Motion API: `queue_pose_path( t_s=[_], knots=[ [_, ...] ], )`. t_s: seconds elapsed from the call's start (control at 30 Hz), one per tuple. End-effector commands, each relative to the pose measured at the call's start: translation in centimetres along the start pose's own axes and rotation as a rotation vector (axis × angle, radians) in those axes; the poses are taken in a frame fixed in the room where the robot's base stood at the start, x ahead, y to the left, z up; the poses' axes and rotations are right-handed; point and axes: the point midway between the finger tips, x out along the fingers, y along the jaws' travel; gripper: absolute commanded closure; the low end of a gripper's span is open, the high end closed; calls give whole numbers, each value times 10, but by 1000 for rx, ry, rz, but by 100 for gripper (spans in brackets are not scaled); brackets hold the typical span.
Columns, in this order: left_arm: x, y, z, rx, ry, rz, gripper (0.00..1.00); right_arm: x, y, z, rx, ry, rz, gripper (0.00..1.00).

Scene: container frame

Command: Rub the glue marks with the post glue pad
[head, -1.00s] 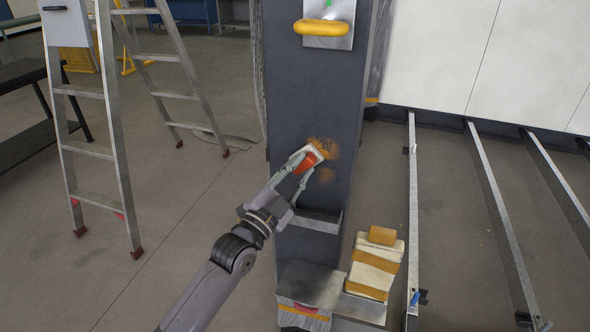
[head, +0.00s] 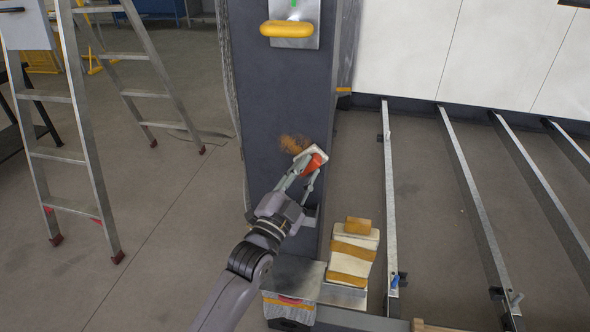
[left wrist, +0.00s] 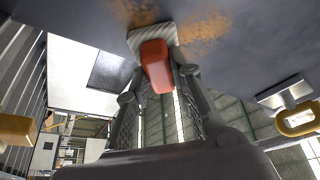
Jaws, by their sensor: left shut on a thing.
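The glue pad has a red-orange handle (head: 316,160) and a pale flat pad. My left gripper (head: 305,174) is shut on the handle and holds the pad at the dark post (head: 285,90), near its right edge. Brown-orange glue marks (head: 292,142) show on the post just up and left of the pad. In the left wrist view, the pale pad (left wrist: 150,34) lies against or very close to the post face. Marks show there to its right (left wrist: 205,30) and upper left (left wrist: 132,10). The arm may hide part of the marks. My right gripper is out of view.
A yellow-handled trowel (head: 290,28) is on the post above. A cream-and-ochre striped block (head: 351,262) stands near the post's foot. A stepladder (head: 80,150) is at the left. Metal rails (head: 390,190) run along the floor at the right.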

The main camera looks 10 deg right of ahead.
Motion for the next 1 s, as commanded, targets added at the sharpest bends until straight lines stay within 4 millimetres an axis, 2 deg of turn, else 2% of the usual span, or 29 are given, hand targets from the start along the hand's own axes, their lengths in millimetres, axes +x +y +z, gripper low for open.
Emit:
queue_pose_path(
  t_s=[0.13, 0.43, 1.0],
  knots=[
    [2, 1, -3, 1, 0, 1, 100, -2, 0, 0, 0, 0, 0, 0],
    [4, -12, -15, 0, 0, 0, 100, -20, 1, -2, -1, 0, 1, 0],
    [-9, -38, 12, 2, 0, 1, 100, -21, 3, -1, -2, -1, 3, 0]
  ],
)
